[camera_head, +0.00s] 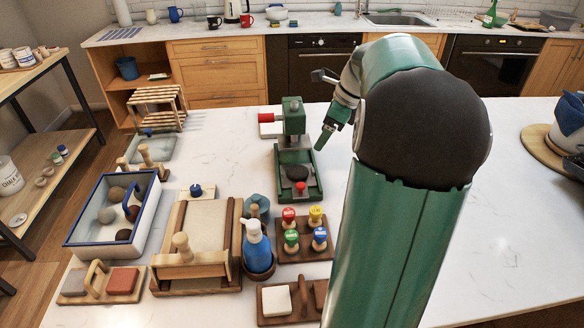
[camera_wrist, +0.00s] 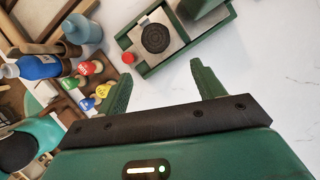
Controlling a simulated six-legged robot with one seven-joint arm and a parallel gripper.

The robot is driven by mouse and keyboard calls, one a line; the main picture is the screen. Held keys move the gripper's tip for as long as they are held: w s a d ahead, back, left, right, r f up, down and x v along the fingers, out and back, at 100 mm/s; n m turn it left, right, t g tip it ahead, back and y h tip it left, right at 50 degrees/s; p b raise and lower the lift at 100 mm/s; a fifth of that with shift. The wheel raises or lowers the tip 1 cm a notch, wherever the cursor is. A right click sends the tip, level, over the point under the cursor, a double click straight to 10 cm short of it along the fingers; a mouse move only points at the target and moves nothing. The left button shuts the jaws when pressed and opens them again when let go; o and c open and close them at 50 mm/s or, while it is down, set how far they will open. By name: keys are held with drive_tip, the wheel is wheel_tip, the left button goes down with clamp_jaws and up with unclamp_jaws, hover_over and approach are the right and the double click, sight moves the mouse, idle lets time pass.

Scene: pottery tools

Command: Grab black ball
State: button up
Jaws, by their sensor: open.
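A blue-rimmed white tray (camera_head: 72,243) at the left of the table in the head view holds several balls. A dark ball (camera_head: 131,213) lies towards its right side and a dark brownish ball (camera_head: 124,235) near its front; which is the black one is hard to tell. My gripper (camera_head: 325,136) is high over the table, well right of the tray. In the wrist view its two green fingers stand apart with nothing between them (camera_wrist: 163,88). The tray is not in the wrist view. A flat dark disc (camera_head: 297,173) sits on the green press, also seen in the wrist view.
Bare white tabletop (camera_head: 510,220) is at the right.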

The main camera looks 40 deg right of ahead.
approach(299, 171)
drive_tip(key=shift+d+x, duration=0.2)
drive_tip(key=shift+x, duration=0.8)
drive_tip(key=shift+w+a+f, duration=0.1)
drive_tip(key=shift+a+f, duration=0.05)
drive_tip(key=shift+f, duration=0.45)
drive_tip(key=x, duration=0.5)
drive_tip(key=shift+w+a, duration=0.15)
drive_tip(key=shift+r, duration=0.1)
drive_tip(key=c, duration=0.9)
drive_tip(key=shift+o, duration=0.2)
